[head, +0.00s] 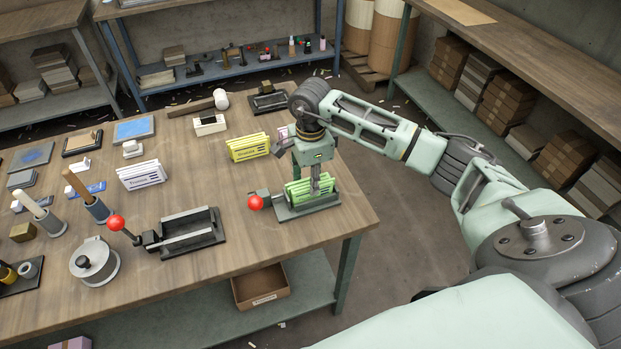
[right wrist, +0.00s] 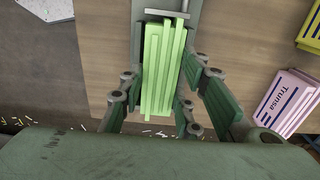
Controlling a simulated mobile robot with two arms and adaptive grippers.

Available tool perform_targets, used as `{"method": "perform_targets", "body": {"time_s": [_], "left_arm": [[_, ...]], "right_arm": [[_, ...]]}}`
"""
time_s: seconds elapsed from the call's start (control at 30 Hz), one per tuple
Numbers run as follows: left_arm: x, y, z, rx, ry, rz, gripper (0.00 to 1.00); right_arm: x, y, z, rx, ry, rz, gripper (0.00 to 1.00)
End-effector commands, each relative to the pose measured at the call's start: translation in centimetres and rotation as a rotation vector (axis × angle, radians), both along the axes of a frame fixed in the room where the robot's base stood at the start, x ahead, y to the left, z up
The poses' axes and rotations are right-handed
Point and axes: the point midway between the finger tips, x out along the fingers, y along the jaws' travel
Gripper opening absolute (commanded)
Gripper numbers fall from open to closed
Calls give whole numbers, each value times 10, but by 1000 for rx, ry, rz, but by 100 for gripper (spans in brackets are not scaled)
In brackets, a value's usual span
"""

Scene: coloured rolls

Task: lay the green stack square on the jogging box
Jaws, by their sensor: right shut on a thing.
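The green stack (head: 296,191) of pads stands on edge at the grey jogging box (head: 308,209) with a red ball handle (head: 255,202), near the table's right corner. My right gripper (head: 317,183) reaches down from above and is shut on the stack. In the right wrist view the green stack (right wrist: 160,80) lies between the two fingers of the right gripper (right wrist: 162,100), with the box's grey plate (right wrist: 204,8) beyond it. The strips look slightly uneven at their ends. I cannot tell whether the stack rests on the box floor. My left gripper is out of view.
A second dark tray (head: 190,241) with a red ball handle stands to the left. Yellow (head: 248,147) and white (head: 142,174) stacks stand farther back. A pink stack (right wrist: 286,101) lies to the right in the wrist view. The table's right edge is close to the box.

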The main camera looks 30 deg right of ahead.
Motion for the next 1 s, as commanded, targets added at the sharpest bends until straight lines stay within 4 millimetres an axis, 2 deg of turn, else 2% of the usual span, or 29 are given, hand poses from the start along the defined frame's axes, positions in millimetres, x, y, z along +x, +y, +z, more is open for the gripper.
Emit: {"method": "perform_targets", "body": {"time_s": [0.03, 0.07, 0.27, 0.5, 0.73, 1.0], "left_arm": [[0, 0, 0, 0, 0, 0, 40], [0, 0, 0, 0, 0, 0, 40], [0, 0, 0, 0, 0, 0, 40], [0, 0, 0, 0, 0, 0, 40], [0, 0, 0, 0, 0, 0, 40], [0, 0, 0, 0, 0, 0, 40]], "right_arm": [[0, 0, 0, 0, -1, 0, 10], [0, 0, 0, 0, -1, 0, 33], [0, 0, 0, 0, -1, 0, 51], [0, 0, 0, 0, 0, 0, 53], [0, 0, 0, 0, 0, 0, 72], [0, 0, 0, 0, 0, 0, 72]]}}
